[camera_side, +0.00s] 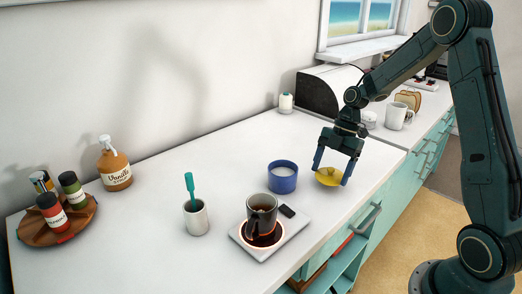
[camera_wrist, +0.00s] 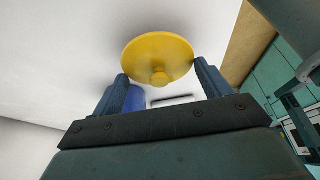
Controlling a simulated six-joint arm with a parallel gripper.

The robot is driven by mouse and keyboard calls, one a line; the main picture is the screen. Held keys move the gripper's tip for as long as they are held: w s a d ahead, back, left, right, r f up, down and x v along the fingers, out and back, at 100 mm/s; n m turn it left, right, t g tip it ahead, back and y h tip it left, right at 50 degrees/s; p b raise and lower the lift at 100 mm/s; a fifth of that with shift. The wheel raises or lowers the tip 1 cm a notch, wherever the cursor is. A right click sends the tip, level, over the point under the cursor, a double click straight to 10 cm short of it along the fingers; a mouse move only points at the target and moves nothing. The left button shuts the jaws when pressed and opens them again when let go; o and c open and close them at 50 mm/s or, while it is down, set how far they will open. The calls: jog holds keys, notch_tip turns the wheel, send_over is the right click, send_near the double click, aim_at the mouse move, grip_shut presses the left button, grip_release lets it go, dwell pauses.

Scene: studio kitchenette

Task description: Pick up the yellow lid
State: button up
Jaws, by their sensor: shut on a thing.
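The yellow lid (camera_side: 328,177) is a round, shallow disc with a small knob, near the front edge of the white counter. In the wrist view the lid (camera_wrist: 150,50) fills the space between and beyond the fingertips, its knob toward me. My gripper (camera_side: 331,175) points down with one finger on each side of the lid and is shut on it. Its two blue fingers also show in the wrist view (camera_wrist: 162,72). I cannot tell whether the lid's underside touches the counter.
A blue cup (camera_side: 283,178) stands just left of the lid. A dark mug (camera_side: 261,214) sits on a white warmer plate (camera_side: 284,235). A white cup (camera_side: 196,219) holds a teal-handled tool. A wooden tray (camera_side: 38,236) carries jars. A white mug (camera_side: 397,116) stands behind my arm.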

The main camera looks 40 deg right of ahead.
aim_at(330, 168)
notch_tip(330, 168, up, 18)
dwell(0.6)
jog(key=shift+f, duration=0.1)
jog(key=shift+w+a, duration=0.1)
dwell(0.5)
jog(key=w+a+f, duration=0.7)
jog(key=w+a, duration=0.1)
jog(key=a, duration=0.1)
jog(key=shift+w+a+f, duration=0.25)
jog(key=shift+w+a, duration=0.15)
jog(key=shift+f, duration=0.2)
jog(key=shift+f, duration=2.65)
jog(key=shift+f, duration=0.5)
dwell(0.8)
